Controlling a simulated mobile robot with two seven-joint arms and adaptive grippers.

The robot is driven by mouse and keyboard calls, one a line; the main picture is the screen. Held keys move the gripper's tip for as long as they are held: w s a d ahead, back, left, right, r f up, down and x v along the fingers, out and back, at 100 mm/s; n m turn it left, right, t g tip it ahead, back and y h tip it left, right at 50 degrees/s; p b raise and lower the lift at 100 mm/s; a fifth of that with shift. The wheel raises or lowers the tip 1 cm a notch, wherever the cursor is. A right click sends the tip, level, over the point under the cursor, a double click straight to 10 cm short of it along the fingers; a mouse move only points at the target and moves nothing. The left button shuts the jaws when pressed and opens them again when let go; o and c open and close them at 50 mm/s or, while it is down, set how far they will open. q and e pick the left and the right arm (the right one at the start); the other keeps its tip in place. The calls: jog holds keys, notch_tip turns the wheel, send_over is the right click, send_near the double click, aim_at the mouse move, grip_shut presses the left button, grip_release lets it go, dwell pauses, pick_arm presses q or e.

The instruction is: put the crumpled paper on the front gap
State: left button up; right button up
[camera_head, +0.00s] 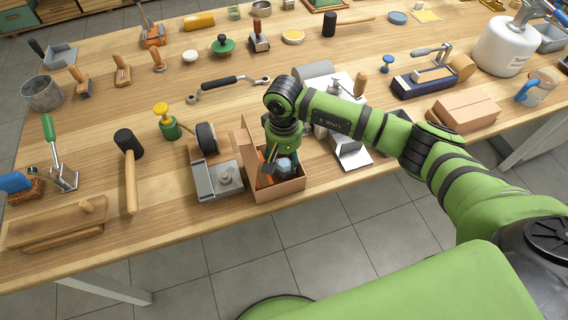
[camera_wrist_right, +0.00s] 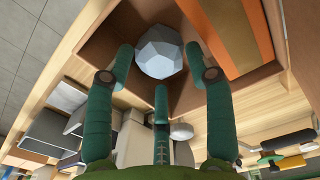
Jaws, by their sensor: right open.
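A pale grey faceted ball (camera_wrist_right: 160,52), which looks like the crumpled paper, lies in a corner of an open cardboard box (camera_head: 277,190). In the head view its bluish-grey top (camera_head: 284,166) shows partly behind my fingers. My right gripper (camera_head: 282,158) points down into the box. In the right wrist view its green fingers (camera_wrist_right: 159,64) are open, with two tips on either side of the ball and a third finger between them. I cannot tell whether they touch it. I cannot make out which place is the front gap. My left gripper is not in view.
The box also holds an orange-and-brown flat piece (camera_wrist_right: 228,40) beside the ball. A grey metal vise-like tool (camera_head: 216,182) stands close left of the box, and a mallet (camera_head: 130,170) lies further left. Many tools cover the wooden table (camera_head: 165,225). Its front edge is just before the box.

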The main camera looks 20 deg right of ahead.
aim_at(284, 162)
notch_tip(284, 162, up, 8)
jog(key=shift+b, duration=1.25)
jog(key=shift+r, duration=0.6)
